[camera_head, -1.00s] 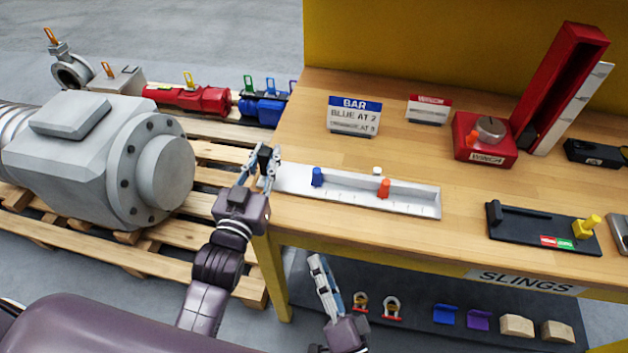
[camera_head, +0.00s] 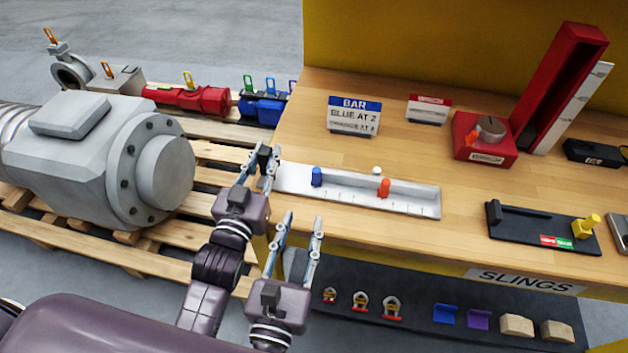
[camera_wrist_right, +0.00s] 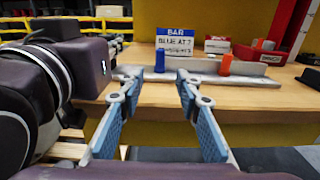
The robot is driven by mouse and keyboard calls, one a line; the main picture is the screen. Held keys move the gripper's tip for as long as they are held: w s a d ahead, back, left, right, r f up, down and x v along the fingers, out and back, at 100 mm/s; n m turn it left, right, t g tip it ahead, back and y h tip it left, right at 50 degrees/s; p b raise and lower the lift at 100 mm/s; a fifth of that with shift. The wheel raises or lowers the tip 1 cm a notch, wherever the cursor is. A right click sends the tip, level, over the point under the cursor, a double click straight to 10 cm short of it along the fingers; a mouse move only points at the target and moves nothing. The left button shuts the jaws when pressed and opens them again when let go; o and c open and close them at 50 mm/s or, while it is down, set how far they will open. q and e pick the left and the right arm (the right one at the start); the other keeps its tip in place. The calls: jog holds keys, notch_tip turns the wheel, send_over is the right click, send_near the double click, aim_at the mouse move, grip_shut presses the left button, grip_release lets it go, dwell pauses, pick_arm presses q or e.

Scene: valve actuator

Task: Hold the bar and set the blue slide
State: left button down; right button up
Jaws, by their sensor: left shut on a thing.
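The bar (camera_head: 410,204) is a pale grey channel with tick marks, lying on the wooden bench. The blue slide (camera_head: 317,177) stands upright near its left end, and an orange slide (camera_head: 384,188) stands farther right on it. My left gripper (camera_head: 264,168) is shut on the bar's left end. My right gripper (camera_head: 302,222) is open and empty, in front of the bench edge and below the bar. In the right wrist view, the blue slide (camera_wrist_right: 159,60) shows beyond and between the open fingers (camera_wrist_right: 156,95), with a gap to it.
A sign (camera_head: 354,116) behind the bar reads "BAR, BLUE AT 2"; its lower line is hard to read. A red winch block (camera_head: 484,150) and a black tray (camera_head: 540,228) stand to the right. A shelf with sling parts (camera_head: 420,290) lies below the bench top.

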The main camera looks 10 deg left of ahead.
aim_at(316, 178)
jog(key=w, duration=1.1)
jog(key=shift+w, duration=0.2)
grip_shut()
jog(key=shift+d, duration=0.1)
